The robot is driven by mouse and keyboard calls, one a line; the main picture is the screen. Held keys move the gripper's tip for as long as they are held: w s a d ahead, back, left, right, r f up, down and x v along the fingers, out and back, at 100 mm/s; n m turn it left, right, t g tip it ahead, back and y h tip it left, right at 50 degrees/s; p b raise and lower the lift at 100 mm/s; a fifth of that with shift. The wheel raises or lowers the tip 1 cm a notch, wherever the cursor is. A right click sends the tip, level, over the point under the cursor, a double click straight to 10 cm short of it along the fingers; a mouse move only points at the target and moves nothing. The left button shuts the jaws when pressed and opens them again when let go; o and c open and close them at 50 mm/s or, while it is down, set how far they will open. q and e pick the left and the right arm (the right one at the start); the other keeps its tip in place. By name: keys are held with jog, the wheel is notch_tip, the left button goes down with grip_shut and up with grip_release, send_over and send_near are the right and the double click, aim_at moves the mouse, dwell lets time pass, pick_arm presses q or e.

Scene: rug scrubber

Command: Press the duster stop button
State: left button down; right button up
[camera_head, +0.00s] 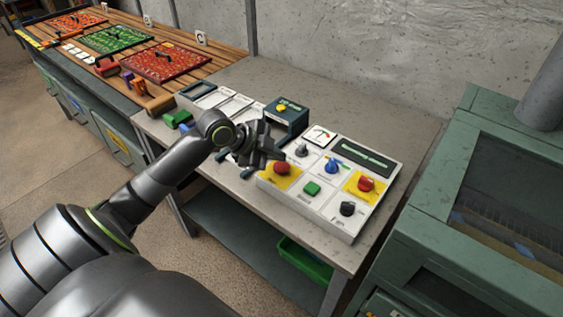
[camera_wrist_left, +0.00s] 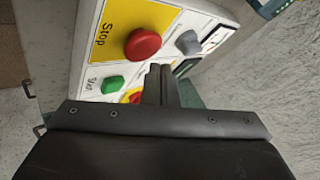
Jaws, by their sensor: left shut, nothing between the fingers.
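The control panel (camera_head: 325,209) is a white box on the grey bench. A red mushroom button (camera_head: 281,168) sits on a yellow plate at its left side. In the wrist view this red button (camera_wrist_left: 142,43) stands beside the word "Stop". A green button (camera_head: 311,188), marked "Start" in the wrist view (camera_wrist_left: 112,83), is close to it. My left gripper (camera_head: 276,152) is shut and empty, just behind and left of the red button in the head view. In the wrist view its fingertips (camera_wrist_left: 159,70) are beside the red button; contact cannot be told.
The panel also has a second red knob (camera_head: 366,184) on yellow, a blue knob (camera_head: 332,166), a black knob (camera_head: 347,209) and a grey knob (camera_head: 302,150). A dark box with a yellow button (camera_head: 286,111) stands behind. A green machine (camera_head: 455,165) stands at the right.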

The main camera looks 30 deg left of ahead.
aim_at(277, 166)
pick_arm(q)
notch_tip(277, 166, up, 5)
jog(key=p, duration=0.4)
dwell(0.3)
dwell(0.6)
